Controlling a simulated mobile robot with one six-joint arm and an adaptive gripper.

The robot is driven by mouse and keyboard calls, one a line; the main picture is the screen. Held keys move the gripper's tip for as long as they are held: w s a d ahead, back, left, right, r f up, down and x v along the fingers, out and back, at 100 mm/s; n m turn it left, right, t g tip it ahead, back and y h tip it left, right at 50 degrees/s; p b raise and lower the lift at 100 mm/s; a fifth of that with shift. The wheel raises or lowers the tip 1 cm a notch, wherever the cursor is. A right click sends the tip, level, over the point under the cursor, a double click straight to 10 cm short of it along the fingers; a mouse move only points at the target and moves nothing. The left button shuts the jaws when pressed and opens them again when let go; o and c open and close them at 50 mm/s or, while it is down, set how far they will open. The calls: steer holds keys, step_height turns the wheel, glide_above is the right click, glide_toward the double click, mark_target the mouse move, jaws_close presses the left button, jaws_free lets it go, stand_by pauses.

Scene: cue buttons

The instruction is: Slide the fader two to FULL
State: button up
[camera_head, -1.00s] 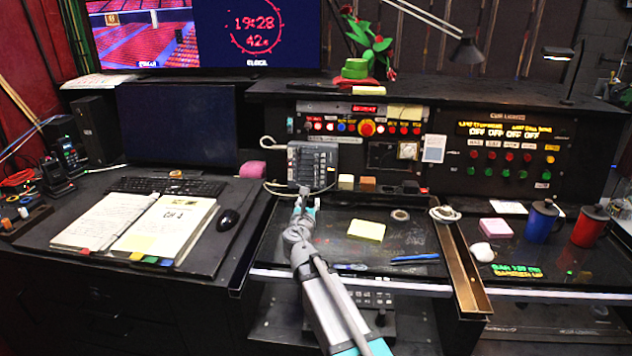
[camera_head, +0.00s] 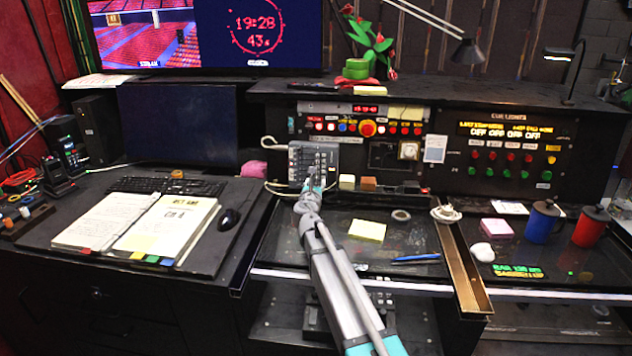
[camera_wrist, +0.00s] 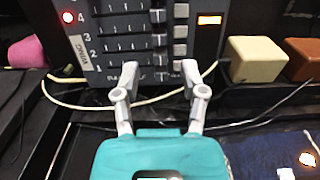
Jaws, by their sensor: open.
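The fader box (camera_head: 312,158) is a grey unit at the foot of the cue console. It also fills the top of the wrist view (camera_wrist: 110,45), with numbered sideways slots, 1 lowest. Pale fader caps sit near the right ends of the slots, with square buttons to their right. The row marked 2 (camera_wrist: 88,55) lies in the lower part; I cannot tell exactly which cap belongs to it. My gripper (camera_wrist: 160,73) is open, its fingers spread before the lower right of the box. Nothing is held; contact with a cap cannot be told. The gripper (camera_head: 311,180) hides part of the box in the head view.
A cream block (camera_wrist: 252,60) and a brown block (camera_wrist: 302,58) stand just right of the box. A pale cable (camera_wrist: 150,98) runs below it, near my fingers. A yellow note pad (camera_head: 367,230) and a blue pen (camera_head: 415,257) lie on the desk.

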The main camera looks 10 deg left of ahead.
steer(key=shift+w, duration=0.95)
jaws_close()
